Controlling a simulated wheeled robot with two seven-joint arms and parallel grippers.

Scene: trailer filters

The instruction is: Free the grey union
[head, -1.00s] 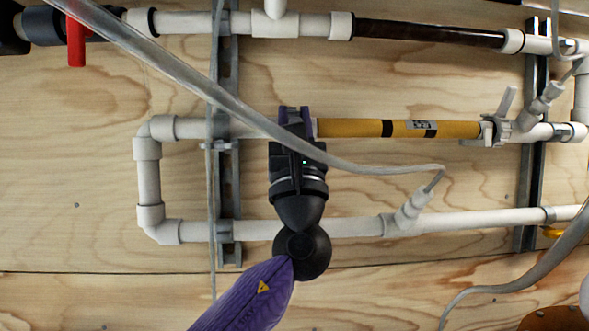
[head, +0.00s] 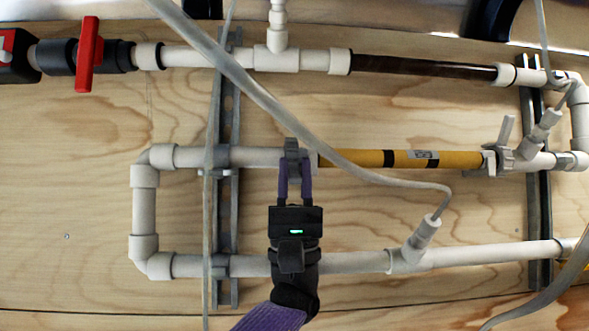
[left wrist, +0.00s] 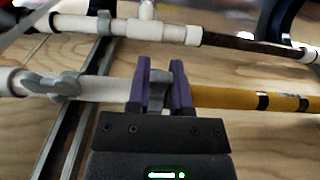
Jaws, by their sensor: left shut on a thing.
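The grey union (head: 292,148) is at the left end of the yellow filter tube (head: 455,160), where it meets white pipe. My left gripper (head: 294,168) reaches up from below, with its purple fingers shut on the union. In the left wrist view the grey union (left wrist: 156,92) shows between the two fingers (left wrist: 160,70), which hide part of it. The yellow tube (left wrist: 225,97) runs off to the right there. Another grey fitting with a wing (head: 503,157) is at the tube's right end. My right gripper is not in view.
A clear hose (head: 262,100) crosses in front of the pipes and passes close to my left gripper. A dark tube (head: 420,66) runs above and a white pipe (head: 350,262) below. Metal struts (head: 228,110) stand on the plywood wall. A red valve handle (head: 88,55) is at upper left.

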